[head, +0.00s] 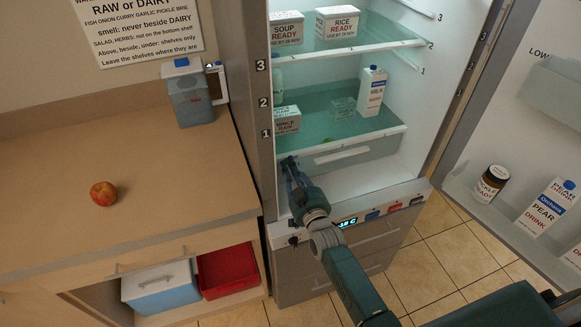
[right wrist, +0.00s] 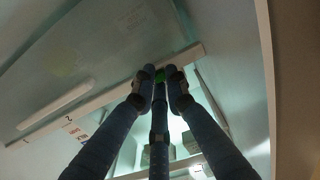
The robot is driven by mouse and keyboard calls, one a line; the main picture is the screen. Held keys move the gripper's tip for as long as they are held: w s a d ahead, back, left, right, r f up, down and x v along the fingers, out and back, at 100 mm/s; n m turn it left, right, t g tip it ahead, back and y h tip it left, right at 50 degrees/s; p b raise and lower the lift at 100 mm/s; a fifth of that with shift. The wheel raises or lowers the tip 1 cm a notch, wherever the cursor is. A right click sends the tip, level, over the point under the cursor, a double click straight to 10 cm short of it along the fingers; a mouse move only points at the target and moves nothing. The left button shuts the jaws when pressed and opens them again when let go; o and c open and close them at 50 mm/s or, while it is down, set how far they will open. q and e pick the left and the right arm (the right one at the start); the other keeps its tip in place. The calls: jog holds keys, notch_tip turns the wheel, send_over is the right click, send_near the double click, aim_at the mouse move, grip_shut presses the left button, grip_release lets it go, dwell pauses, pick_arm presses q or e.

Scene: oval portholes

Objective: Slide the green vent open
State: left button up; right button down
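My right gripper (head: 288,163) reaches into the lower left of the open fridge, under the lower glass shelf. In the right wrist view its fingertips (right wrist: 161,80) are close together with a narrow gap; whether they are shut on the green piece is unclear. My left gripper is not in view.
The lower shelf (head: 362,139) carries a mince box (head: 287,121) and a milk carton (head: 371,91). Soup (head: 286,29) and rice (head: 337,23) boxes stand above. The open door (head: 530,110) is at right. The counter (head: 120,170) with an apple (head: 103,194) is at left.

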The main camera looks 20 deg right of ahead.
jog(key=d, duration=0.3)
jog(key=shift+d, duration=0.25)
jog(key=c, duration=1.8)
grip_release()
jog(key=shift+d, duration=0.1)
jog(key=shift+o, duration=0.2)
jog(key=s, duration=1.2)
jog(key=shift+d, duration=0.2)
jog(key=shift+f, duration=0.1)
